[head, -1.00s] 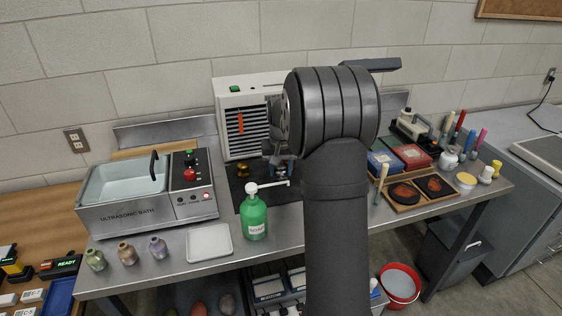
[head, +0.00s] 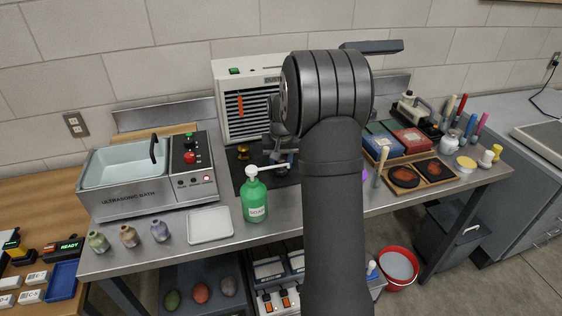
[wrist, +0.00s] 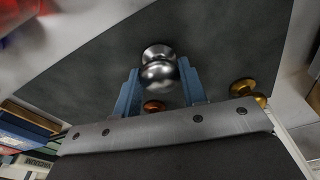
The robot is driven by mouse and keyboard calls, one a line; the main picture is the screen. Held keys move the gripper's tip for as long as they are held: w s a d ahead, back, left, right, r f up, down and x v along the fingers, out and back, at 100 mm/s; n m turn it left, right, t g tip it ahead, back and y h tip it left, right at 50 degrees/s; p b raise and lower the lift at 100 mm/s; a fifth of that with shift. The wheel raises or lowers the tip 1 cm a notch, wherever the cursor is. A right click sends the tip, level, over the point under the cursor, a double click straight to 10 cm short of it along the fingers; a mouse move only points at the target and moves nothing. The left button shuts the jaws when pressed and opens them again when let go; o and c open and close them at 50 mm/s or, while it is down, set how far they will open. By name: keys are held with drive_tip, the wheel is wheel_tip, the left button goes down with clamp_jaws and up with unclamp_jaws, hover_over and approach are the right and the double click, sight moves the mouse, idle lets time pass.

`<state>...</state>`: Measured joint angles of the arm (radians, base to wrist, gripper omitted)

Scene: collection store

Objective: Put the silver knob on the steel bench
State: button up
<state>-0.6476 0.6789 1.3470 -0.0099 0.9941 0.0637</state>
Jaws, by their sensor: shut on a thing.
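The silver knob (wrist: 158,72) is a round, shiny knob with a flared end. In the wrist view it is held between the blue fingertips of my gripper (wrist: 157,85), which is shut on it. The knob appears over a dark mat (wrist: 225,55); I cannot tell how far above. In the head view my arm hides most of the gripper, and the knob is not clear there. The steel bench (head: 280,226) runs across the head view, with bare metal along its front.
A brass knob (wrist: 243,88) and a copper knob (wrist: 154,106) are on the mat near the gripper. A green soap bottle (head: 255,200), a white tray (head: 210,225) and an ultrasonic bath (head: 130,205) stand to the left. A vented white unit (head: 228,90) stands behind.

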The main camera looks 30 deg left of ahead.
drive_tip(key=shift+f, duration=0.3)
drive_tip(key=o, duration=1.3)
drive_tip(key=shift+c, duration=0.2)
wheel_tip(320, 180, up, 17)
drive_tip(key=s+d, duration=0.1)
drive_tip(key=shift+s+r, duration=0.15)
drive_tip(key=shift+s, duration=0.25)
drive_tip(key=f, duration=0.5)
drive_tip(key=w+f, duration=0.1)
drive_tip(key=f, duration=0.5)
drive_tip(key=a+f, duration=0.1)
drive_tip(key=f, duration=0.5)
drive_tip(key=shift+w+f, duration=0.15)
drive_tip(key=shift+w, duration=0.2)
